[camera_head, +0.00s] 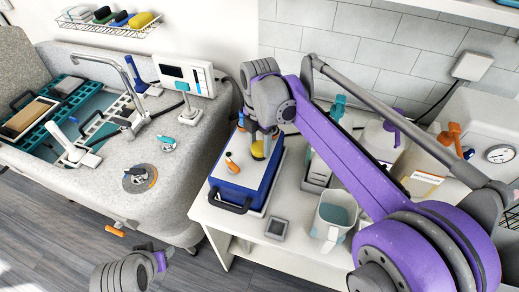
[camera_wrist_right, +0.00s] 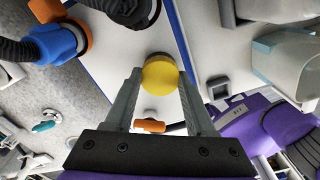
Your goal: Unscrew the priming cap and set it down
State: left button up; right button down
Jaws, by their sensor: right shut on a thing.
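The yellow priming cap (camera_head: 258,150) is round and sits over the white top of a blue-sided unit (camera_head: 243,190). My right gripper (camera_head: 263,137) points down at it from above. In the right wrist view the cap (camera_wrist_right: 160,75) lies between the two grey fingertips, with a finger on each side, and the right gripper (camera_wrist_right: 159,82) is shut on it. The cap's underside is hidden, so I cannot tell whether it still touches the unit. Part of my left arm shows at the bottom left of the head view; its fingers cannot be made out.
An orange-topped fitting (camera_head: 232,163) stands close left of the cap. A grey square dish (camera_head: 276,228) and a clear jug (camera_head: 334,220) stand on the white bench (camera_head: 295,252). The grey basin with a tap (camera_head: 140,90) is at the left. Bare bench lies around the dish.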

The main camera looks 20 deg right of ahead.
jog(key=shift+n, duration=0.5)
jog(key=n, duration=0.4)
jog(key=shift+n, duration=0.3)
jog(key=shift+c, duration=0.8)
grip_release()
